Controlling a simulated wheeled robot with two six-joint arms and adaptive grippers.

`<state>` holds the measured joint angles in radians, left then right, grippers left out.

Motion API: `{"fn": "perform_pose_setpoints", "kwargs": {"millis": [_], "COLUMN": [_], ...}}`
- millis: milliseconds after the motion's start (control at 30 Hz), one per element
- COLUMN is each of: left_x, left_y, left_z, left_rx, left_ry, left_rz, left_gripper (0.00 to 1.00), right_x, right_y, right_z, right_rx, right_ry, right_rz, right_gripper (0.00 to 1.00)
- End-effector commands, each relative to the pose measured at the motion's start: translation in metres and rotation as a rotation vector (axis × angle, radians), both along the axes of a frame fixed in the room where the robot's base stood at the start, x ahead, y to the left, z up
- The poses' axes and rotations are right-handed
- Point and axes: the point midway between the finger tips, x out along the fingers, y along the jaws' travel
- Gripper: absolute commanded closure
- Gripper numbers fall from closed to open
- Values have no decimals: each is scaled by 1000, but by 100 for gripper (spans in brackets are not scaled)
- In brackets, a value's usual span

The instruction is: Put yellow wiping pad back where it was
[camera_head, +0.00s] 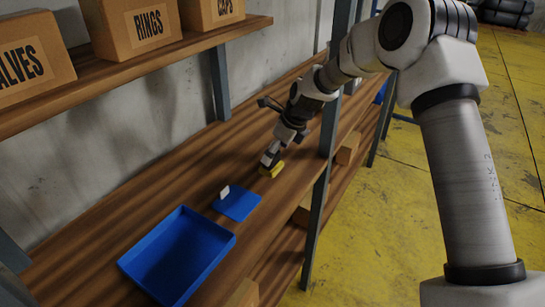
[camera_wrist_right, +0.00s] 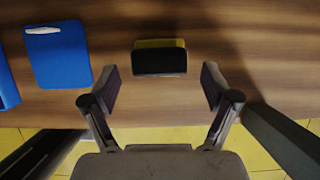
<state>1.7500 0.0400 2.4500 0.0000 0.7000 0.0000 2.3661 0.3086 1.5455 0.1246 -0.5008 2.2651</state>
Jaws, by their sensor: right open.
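The yellow wiping pad (camera_head: 272,171) rests on the brown wooden shelf, to the right of the blue flat plate. In the right wrist view the pad (camera_wrist_right: 160,60) shows a dark face toward me with a strip of yellow behind it. My right gripper (camera_head: 268,159) is at the pad in the head view. In the wrist view its two fingers (camera_wrist_right: 162,84) are spread wide, with the pad just beyond and between their tips, and nothing is held. I cannot tell whether a finger touches the pad. My left gripper is in neither view.
The blue plate (camera_head: 238,207) has a small white piece on it. An empty blue tray (camera_head: 183,212) lies to its left. A grey shelf post (camera_head: 316,217) stands at the shelf's front edge, near my right gripper. Cardboard boxes (camera_head: 138,25) sit on the upper shelf (camera_head: 140,62).

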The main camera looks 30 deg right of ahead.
Motion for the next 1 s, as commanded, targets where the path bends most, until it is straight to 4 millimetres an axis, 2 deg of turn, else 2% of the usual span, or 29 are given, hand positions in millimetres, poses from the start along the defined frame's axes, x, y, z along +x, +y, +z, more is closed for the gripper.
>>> {"fn": "perform_pose_setpoints", "kwargs": {"millis": [33, 200, 367, 1000], "left_x": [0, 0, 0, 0], "left_y": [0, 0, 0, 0], "left_z": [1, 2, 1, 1], "left_rx": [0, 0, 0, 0], "left_ry": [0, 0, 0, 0], "left_rz": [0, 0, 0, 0], "left_gripper": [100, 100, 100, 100], "right_x": [-4, -19, -28, -30], "right_y": [-3, -11, -16, -17], "right_z": [14, 54, 76, 80], "right_rx": [3, 2, 1, 0], "right_ry": [-4, -4, -2, 0], "right_rz": [-1, 0, 0, -1], "right_gripper": [13, 13, 13, 13]}}
